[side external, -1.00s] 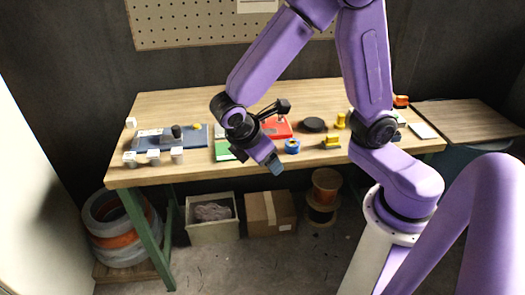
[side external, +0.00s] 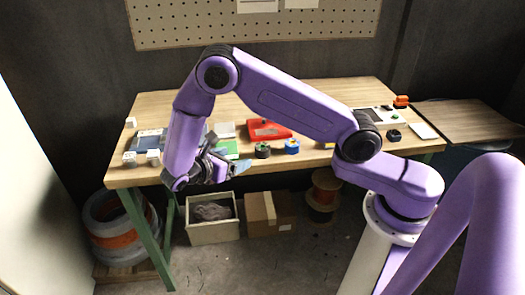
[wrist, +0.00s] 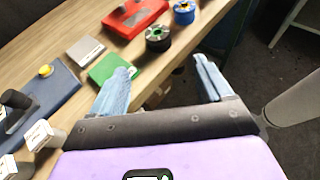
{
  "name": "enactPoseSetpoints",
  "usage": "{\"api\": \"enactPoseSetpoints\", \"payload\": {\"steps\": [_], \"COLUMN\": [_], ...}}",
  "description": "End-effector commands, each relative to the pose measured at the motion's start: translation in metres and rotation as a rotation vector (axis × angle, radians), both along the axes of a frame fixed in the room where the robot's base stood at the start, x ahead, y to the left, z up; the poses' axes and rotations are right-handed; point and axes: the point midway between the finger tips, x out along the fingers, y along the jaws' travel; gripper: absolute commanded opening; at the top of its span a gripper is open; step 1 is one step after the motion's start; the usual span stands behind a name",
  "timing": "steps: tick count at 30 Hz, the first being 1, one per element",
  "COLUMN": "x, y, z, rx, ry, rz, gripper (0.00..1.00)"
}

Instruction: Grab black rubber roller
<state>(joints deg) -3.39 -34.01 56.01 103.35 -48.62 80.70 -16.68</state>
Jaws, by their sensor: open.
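A short black roller (side external: 262,150) with a green-ringed core stands near the table's front edge. It also shows in the wrist view (wrist: 158,38), beyond the gap between my fingertips and apart from them. My gripper (side external: 228,156) is to its left in the side view, low over the front edge. In the wrist view my gripper (wrist: 160,72) has its two blue fingers spread wide with nothing between them. A similar dark roller (side external: 393,135) stands at the table's right.
A blue spool (side external: 292,147) stands just right of the black roller. A red case (side external: 268,130) lies behind it, and a green block (wrist: 102,68) lies beside it. The floor in front is open.

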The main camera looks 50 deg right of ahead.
Motion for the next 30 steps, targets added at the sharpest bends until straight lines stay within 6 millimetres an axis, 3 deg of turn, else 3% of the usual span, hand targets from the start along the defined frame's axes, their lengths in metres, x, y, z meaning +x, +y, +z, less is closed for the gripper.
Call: {"api": "enactPoseSetpoints", "payload": {"steps": [12,22,30], "x": [0.0,0.002,0.006], "y": [-0.071,-0.093,-0.126], "z": [-0.029,-0.038,-0.051], "rx": [0.0,0.001,0.001], "ry": [0.002,0.0,0.0], "rz": [-0.002,-0.003,-0.002], "gripper": [0.79,0.79,0.79]}}
